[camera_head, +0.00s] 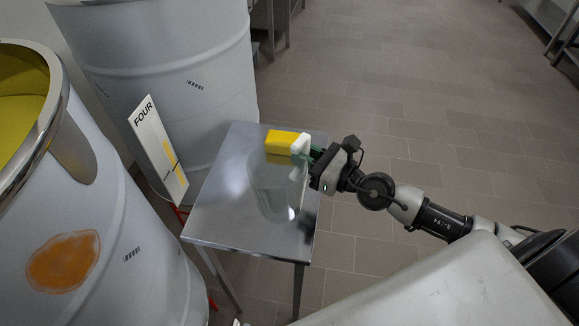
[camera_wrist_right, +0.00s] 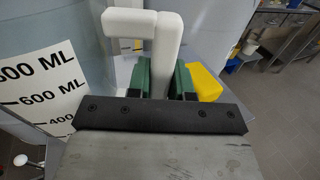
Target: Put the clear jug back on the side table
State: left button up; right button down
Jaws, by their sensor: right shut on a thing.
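The clear jug (camera_head: 272,188) shows faintly in the head view, over the side table (camera_head: 226,222), a grey metal top with thin legs. It looks upright; I cannot tell whether its base touches the top. Its white handle (camera_wrist_right: 153,45) stands between the green fingers of my right gripper (camera_wrist_right: 158,82), which is shut on it. A printed scale with ML marks (camera_wrist_right: 45,90) shows beside the handle in the wrist view. My right gripper (camera_head: 312,158) is at the table's right edge in the head view. My left gripper is not in view.
A yellow block (camera_head: 281,142) is by the jug's handle, near the table's back edge. Large pale tanks (camera_head: 165,75) stand behind and left (camera_head: 100,215). A card reading FOUR (camera_head: 160,150) stands left of the table. Tiled floor (camera_head: 420,100) is open at right.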

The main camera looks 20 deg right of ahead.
jog(key=w+f+b, duration=0.1)
jog(key=f, duration=0.1)
jog(key=w+a+f+b, duration=0.1)
jog(key=f+b, duration=0.1)
jog(key=w+f+b, duration=0.1)
jog(key=w+f, duration=0.1)
jog(key=shift+a+f, duration=0.3)
jog(key=shift+s+f+b, duration=0.1)
jog(key=shift+b, duration=0.2)
jog(key=c, duration=1)
grip_release()
